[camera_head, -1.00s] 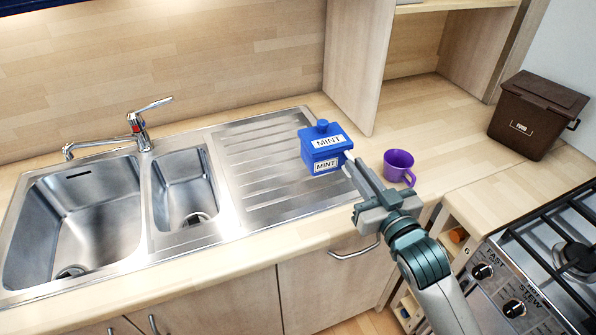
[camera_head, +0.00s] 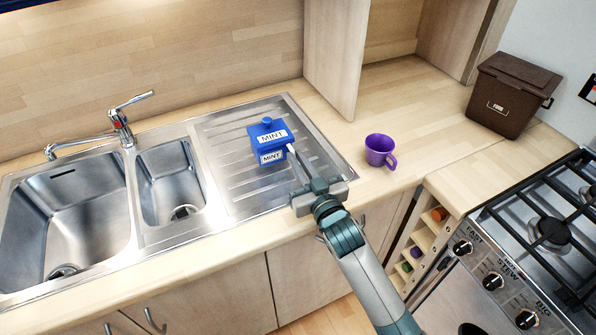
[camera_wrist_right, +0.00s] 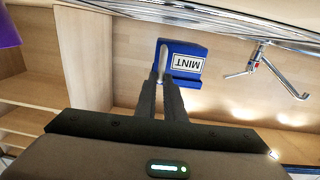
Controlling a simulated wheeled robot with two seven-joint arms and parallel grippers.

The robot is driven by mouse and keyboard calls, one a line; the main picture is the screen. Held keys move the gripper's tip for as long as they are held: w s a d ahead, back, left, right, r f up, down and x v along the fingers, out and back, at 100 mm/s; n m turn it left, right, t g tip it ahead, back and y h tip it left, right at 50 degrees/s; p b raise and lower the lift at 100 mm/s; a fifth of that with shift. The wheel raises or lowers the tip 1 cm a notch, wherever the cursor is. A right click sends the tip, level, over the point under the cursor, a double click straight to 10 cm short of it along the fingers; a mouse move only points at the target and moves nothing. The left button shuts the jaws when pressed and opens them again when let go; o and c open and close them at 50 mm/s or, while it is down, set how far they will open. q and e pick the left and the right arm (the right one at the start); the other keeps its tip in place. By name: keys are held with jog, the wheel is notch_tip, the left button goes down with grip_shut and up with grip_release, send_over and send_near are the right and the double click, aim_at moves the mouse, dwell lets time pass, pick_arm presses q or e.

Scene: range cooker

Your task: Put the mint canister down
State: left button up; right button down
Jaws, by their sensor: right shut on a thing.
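The blue mint canister (camera_head: 268,140) has white MINT labels and a round knob on its lid. In the head view it is over the ribbed steel drainboard (camera_head: 235,180), right of the sink bowls. Whether its base touches the drainboard I cannot tell. My right gripper (camera_head: 291,152) reaches in from the lower right and is shut on the canister's right side. In the right wrist view the two fingers (camera_wrist_right: 163,76) meet at the canister (camera_wrist_right: 187,58), whose label appears upside down. My left gripper is not in view.
A purple mug (camera_head: 380,150) stands on the wooden counter right of the drainboard. A brown food bin (camera_head: 510,95) is at the back right. The tap (camera_head: 120,125) and sink bowls are left. The hob (camera_head: 550,230) is at the right. Drainboard around the canister is clear.

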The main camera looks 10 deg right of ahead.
notch_tip(320, 180, down, 3)
jog(key=shift+f+p, duration=0.1)
jog(key=shift+p, duration=0.45)
jog(key=shift+f, duration=0.5)
jog(key=c, duration=1.8)
grip_release()
jog(key=shift+c, duration=0.2)
jog(key=shift+r, duration=0.15)
